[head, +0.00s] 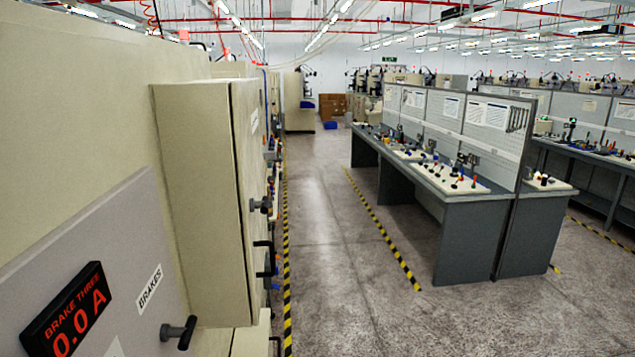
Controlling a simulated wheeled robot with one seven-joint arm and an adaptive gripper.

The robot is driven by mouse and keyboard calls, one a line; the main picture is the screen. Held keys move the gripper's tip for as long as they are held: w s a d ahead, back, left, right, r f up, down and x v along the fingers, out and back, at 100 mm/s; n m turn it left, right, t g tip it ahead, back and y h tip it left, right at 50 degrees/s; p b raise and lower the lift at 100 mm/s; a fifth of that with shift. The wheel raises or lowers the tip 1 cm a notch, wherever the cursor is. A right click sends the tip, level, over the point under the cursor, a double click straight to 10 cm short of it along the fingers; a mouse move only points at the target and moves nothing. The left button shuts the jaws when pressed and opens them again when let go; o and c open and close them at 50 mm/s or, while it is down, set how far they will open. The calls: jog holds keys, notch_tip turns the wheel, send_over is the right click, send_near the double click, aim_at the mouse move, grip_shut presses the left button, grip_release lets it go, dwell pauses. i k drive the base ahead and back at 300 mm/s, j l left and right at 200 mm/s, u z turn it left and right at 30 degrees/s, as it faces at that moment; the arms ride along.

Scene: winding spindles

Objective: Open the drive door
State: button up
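A beige cabinet box (200,200) sticks out from the machine wall at the left. Its front faces right and is seen at a steep angle, with a dark knob handle (262,205) and black pull handles (266,262) below it. A label on that front is too oblique to read, so I cannot tell whether this is the drive door. No door stands visibly open. A grey panel (120,240) nearer to me is marked "BRAKES" and has a dark T-handle (178,332). My gripper is not in view.
A red-lit brake display (68,318) is on the near panel. Yellow-black floor tape (287,250) runs along the machines. A clear aisle (330,260) lies between them and the grey workbenches (470,220) at the right. Brown boxes (332,105) stand far back.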

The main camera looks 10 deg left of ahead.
aim_at(247, 97)
jog(key=i+l+u, duration=0.2)
jog(key=u, duration=0.25)
jog(key=i+l+u, duration=0.1)
jog(key=l+u, duration=0.15)
jog(key=u, duration=0.25)
jog(key=i+l+u, duration=0.1)
jog(key=l+u, duration=0.2)
jog(key=u, duration=0.15)
